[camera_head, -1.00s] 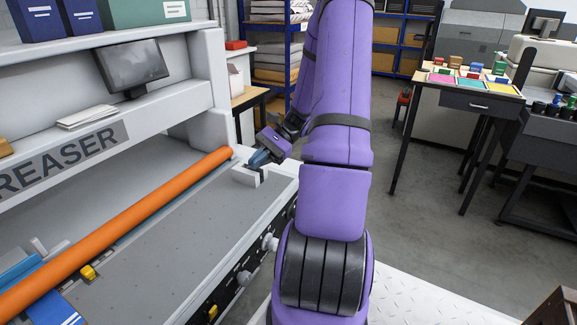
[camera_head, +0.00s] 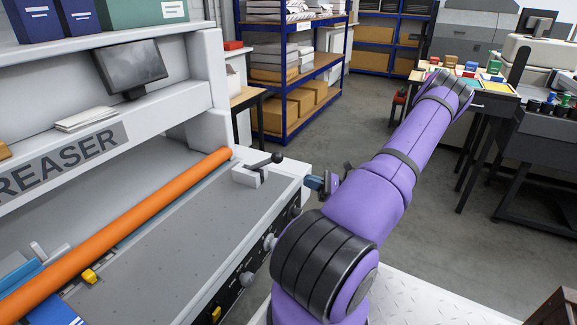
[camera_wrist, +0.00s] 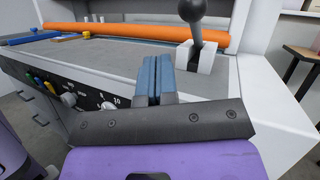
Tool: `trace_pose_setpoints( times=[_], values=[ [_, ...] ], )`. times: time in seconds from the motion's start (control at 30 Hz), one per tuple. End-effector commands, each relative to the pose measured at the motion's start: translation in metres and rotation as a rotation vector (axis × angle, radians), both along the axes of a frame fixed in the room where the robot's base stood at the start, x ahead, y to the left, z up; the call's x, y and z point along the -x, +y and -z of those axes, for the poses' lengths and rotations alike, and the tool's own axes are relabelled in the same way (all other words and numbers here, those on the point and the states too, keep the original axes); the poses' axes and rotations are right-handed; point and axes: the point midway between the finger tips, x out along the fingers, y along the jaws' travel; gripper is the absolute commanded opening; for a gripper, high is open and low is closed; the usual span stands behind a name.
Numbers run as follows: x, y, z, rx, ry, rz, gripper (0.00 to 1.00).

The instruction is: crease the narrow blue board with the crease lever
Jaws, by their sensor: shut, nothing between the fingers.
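The creaser's grey bed (camera_head: 170,240) lies under a long orange bar (camera_head: 120,225). The crease lever (camera_head: 268,160) has a black ball knob and a short arm. It rises from a light block at the bed's far right end and also shows in the wrist view (camera_wrist: 195,20). The blue board (camera_head: 60,309) lies at the bed's near left end, partly under the orange bar and cut off by the frame. My gripper (camera_head: 314,182) is shut and empty, off the machine's right edge, apart from the lever. Its blue fingers (camera_wrist: 152,75) show in the wrist view.
Knobs (camera_head: 268,242) line the machine's front panel. A blue rack with boxes (camera_head: 290,100) stands behind. A table with coloured items (camera_head: 470,85) is at the right. The floor between is clear.

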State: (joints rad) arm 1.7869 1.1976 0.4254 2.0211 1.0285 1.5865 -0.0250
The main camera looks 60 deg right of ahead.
Motion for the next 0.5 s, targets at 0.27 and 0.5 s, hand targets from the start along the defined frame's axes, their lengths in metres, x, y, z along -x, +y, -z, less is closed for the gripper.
trace_pose_setpoints(
  times=[0.27,0.5],
  values=[
    [0.031,-0.023,0.028,-0.125,-0.092,0.175,0.00],
    [0.038,-0.028,0.034,-0.151,-0.116,0.213,0.00]
  ],
)
